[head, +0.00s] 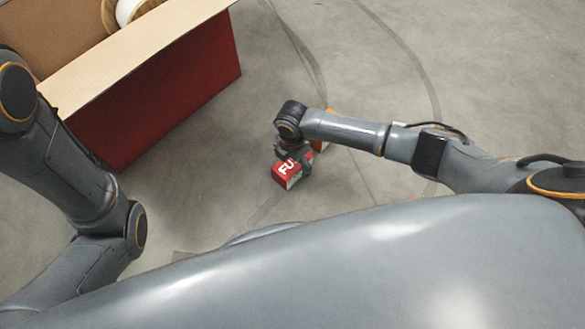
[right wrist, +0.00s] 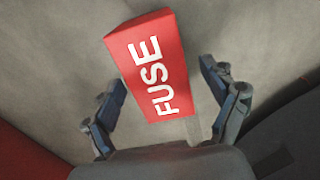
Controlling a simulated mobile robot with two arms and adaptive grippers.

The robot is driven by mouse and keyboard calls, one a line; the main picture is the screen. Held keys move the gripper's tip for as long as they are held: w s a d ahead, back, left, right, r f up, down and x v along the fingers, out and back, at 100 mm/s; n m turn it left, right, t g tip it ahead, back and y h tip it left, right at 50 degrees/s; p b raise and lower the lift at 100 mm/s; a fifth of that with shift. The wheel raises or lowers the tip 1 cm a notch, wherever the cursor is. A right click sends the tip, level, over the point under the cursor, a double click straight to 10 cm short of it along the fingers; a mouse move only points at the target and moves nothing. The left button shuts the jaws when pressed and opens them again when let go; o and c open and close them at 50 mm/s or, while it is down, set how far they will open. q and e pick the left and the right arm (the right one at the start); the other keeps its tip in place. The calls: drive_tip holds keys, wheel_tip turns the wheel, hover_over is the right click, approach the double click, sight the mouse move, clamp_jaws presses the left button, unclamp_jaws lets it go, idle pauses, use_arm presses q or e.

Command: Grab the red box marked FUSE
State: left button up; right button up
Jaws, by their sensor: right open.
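The red box marked FUSE (head: 286,172) is on the grey floor in the head view, partly covered by my right gripper (head: 294,158). In the right wrist view the same FUSE box (right wrist: 152,68) shows its red lettered top, lying between the two spread fingers of my right gripper (right wrist: 168,108). There is a gap between the box and the finger on each side, so the gripper is open around it and not gripping. My left arm comes in at the left of the head view, but its gripper is out of sight.
A large open carton with dark red sides (head: 170,95) stands on the floor at the upper left, with a white and tan spool (head: 128,10) in it. A small orange thing (head: 322,145) shows just behind my right gripper. The floor at upper right is clear.

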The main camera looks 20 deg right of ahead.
drive_tip(key=shift+w+d+f+b, duration=0.1)
drive_tip(key=shift+f+b, duration=1.35)
drive_tip(key=shift+f, duration=0.5)
drive_tip(key=c, duration=1.4)
drive_tip(key=shift+r, duration=0.2)
